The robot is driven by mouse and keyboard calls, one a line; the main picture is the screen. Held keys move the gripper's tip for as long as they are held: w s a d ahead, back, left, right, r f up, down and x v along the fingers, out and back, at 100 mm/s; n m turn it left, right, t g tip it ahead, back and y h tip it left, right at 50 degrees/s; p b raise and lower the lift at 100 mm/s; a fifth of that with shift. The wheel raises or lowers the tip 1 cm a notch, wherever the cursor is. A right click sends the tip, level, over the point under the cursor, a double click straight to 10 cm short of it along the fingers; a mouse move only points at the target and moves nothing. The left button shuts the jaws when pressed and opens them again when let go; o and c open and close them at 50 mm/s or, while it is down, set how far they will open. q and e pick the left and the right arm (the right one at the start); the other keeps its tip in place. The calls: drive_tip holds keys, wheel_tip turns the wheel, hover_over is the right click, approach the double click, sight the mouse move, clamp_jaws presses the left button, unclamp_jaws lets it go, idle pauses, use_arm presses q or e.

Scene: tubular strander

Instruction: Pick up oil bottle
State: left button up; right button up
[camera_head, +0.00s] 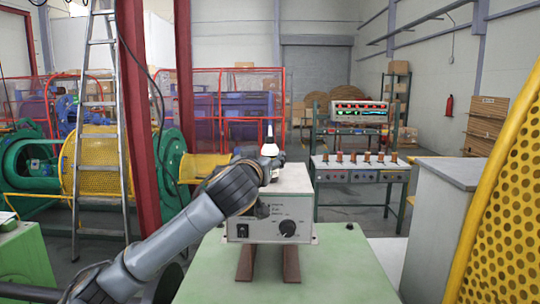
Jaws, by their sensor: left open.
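The oil bottle (269,149) is white with a thin pointed nozzle. It stands upright, apparently on top of the grey control box (298,180) in the middle of the camera_head view. My left arm comes in from the lower left, and its dark gripper (272,168) is at the bottle's lower part. The gripper is open. The arm and gripper hide part of the bottle's base, and I cannot tell whether the fingers touch it. My right gripper is not in view.
The control box rests on two brown bars (291,264) on a green table (340,272). A grey cabinet (435,220) and a yellow perforated guard (510,180) stand at right. A ladder (99,130) and red post (137,130) stand at left. A test bench (360,173) is behind.

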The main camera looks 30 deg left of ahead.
sight(268, 152)
use_arm(q)
drive_tip(key=p+x, duration=0.2)
drive_tip(key=x, duration=0.1)
drive_tip(key=shift+w+r, duration=0.1)
drive_tip(key=shift+w, duration=0.25)
drive_tip(key=p+x, duration=0.1)
drive_tip(key=x, duration=0.2)
drive_tip(key=shift+f+p, duration=0.25)
drive_tip(key=shift+p, duration=0.1)
drive_tip(key=shift+w+f, duration=0.15)
drive_tip(key=shift+w, duration=0.05)
drive_tip(key=shift+s, duration=0.1)
drive_tip(key=shift+d, duration=0.1)
drive_tip(key=c, duration=1.1)
drive_tip(key=shift+c, duration=1.3)
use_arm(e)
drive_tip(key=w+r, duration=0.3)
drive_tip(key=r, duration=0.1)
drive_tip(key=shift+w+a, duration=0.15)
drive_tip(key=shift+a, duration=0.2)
